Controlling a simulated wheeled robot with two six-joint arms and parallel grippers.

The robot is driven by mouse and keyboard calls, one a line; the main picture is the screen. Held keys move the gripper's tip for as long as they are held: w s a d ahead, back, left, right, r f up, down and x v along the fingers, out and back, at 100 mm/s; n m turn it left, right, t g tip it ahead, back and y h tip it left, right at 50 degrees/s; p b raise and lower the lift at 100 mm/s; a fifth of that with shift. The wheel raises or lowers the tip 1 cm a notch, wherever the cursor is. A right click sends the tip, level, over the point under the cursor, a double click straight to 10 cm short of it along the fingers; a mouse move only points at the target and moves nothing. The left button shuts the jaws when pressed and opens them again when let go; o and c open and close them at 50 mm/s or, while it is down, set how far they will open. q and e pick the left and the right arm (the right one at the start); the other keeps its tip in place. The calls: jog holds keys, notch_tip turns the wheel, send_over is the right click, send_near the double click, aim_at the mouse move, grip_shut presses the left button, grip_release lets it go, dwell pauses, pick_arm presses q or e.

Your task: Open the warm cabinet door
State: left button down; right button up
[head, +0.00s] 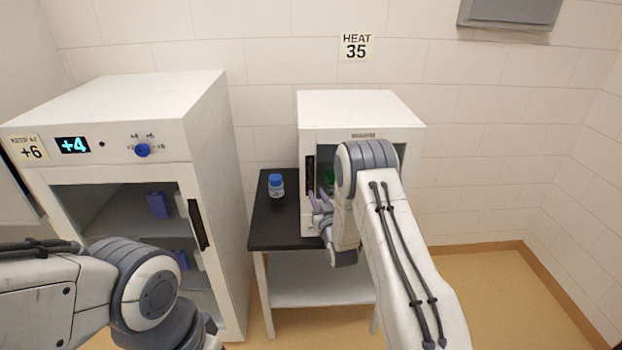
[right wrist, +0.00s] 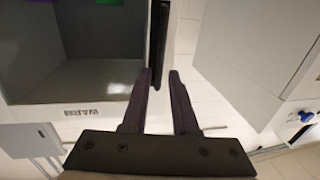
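The warm cabinet (head: 360,112) is a small white box on a side table. Its door looks shut, and a black vertical handle (head: 309,178) runs along the door's left side. My right gripper (head: 319,203) is at the lower part of that handle, and my arm hides much of the front. In the right wrist view the fingers (right wrist: 160,75) are apart, with the lower end of the handle (right wrist: 158,40) close to the tips, nearer the left one. I cannot tell if they touch it. My left arm is at lower left, its gripper mostly out of frame.
A larger white cabinet (head: 215,150) showing +4 stands to the left, with its own black handle (head: 198,222). A blue-capped bottle (head: 276,186) stands on the black tabletop (head: 272,233) left of the warm cabinet. Floor at right (head: 490,300) is clear.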

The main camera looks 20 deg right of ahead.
aim_at(311, 182)
jog(key=w+p, duration=0.1)
jog(key=w, duration=0.2)
jog(key=w+p, duration=0.1)
jog(key=w, duration=0.4)
jog(key=shift+w+d+p, duration=0.3)
jog(key=shift+d+p, duration=0.05)
jog(key=shift+p, duration=0.05)
jog(key=shift+c, duration=0.4)
grip_shut()
dwell(0.7)
